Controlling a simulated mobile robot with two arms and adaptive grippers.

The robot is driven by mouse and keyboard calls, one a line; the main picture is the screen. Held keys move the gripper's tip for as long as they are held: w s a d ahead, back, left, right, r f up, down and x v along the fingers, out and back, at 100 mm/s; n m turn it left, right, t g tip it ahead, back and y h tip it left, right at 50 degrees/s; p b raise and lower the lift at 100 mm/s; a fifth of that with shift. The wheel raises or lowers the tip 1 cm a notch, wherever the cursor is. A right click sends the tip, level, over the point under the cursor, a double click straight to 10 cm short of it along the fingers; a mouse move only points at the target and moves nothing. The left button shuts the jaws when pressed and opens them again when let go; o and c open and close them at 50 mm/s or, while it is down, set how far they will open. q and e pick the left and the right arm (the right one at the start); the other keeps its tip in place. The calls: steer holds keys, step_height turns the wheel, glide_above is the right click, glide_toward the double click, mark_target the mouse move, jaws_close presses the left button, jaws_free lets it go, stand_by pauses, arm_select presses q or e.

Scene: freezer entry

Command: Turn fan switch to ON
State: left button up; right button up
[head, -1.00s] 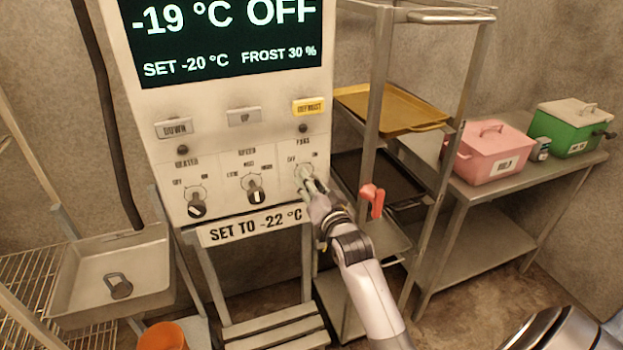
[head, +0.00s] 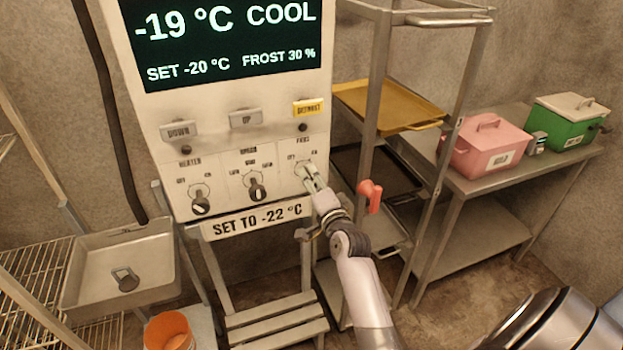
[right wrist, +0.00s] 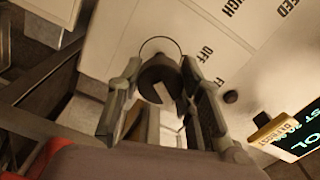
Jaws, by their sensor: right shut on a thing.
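The fan switch (head: 304,167) is the rightmost rotary knob on the white control panel (head: 180,105), mostly covered by my gripper in the head view. My right gripper (head: 311,179) reaches it from below and is shut on it. In the right wrist view the dark round fan switch (right wrist: 160,72) sits between the two fingers, with a pale mark on it and the OFF label beside it. The exact direction of its pointer is hard to tell. The panel display (head: 232,38) reads -19 °C COOL, SET -20 °C, FROST 30 %. My left gripper is not in view.
The heater knob (head: 200,203) and speed knob (head: 257,189) are left of the fan switch, with DOWN, UP and yellow DEFROST (head: 308,107) buttons above. A rack with trays and a red handle (head: 370,196) stands close right of my arm. An orange bucket (head: 169,331) is lower left.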

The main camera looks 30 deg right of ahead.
stand_by(0.3)
steer(key=o, duration=1.2)
steer(key=v, duration=1.2)
steer(key=shift+f, duration=0.1)
steer(key=shift+d, duration=0.1)
